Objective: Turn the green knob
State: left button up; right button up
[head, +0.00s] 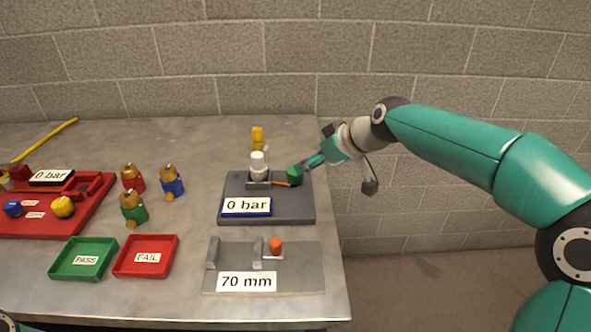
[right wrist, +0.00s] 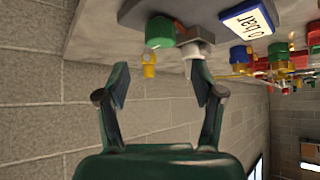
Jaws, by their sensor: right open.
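The green knob (head: 295,175) is at the right side of the dark grey base (head: 295,210), beside a white-topped fitting (head: 258,163). My right gripper (head: 316,160) is just right of the knob, with its fingers pointing toward it. In the right wrist view the green knob (right wrist: 160,31) is beyond the fingertips, toward the top. The right gripper (right wrist: 160,75) is open there, with nothing between its fingers. Whether a finger touches the knob is hard to tell. My left gripper does not show.
The base carries a "0 bar" display (head: 246,206). A yellow-topped piece (head: 257,136) stands behind it. A grey "70 mm" plate (head: 310,270) lies in front. Green PASS (head: 57,270) and red FAIL (head: 173,252) trays, several fittings and a red panel (head: 85,213) are left.

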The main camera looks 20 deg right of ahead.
aim_at(295, 175)
jog(key=x, duration=0.8)
jog(key=shift+w+a+f, duration=0.15)
jog(key=shift+w+f, duration=0.05)
jog(key=shift+w, duration=0.05)
jog(key=c, duration=1.1)
jog(key=shift+c, duration=0.2)
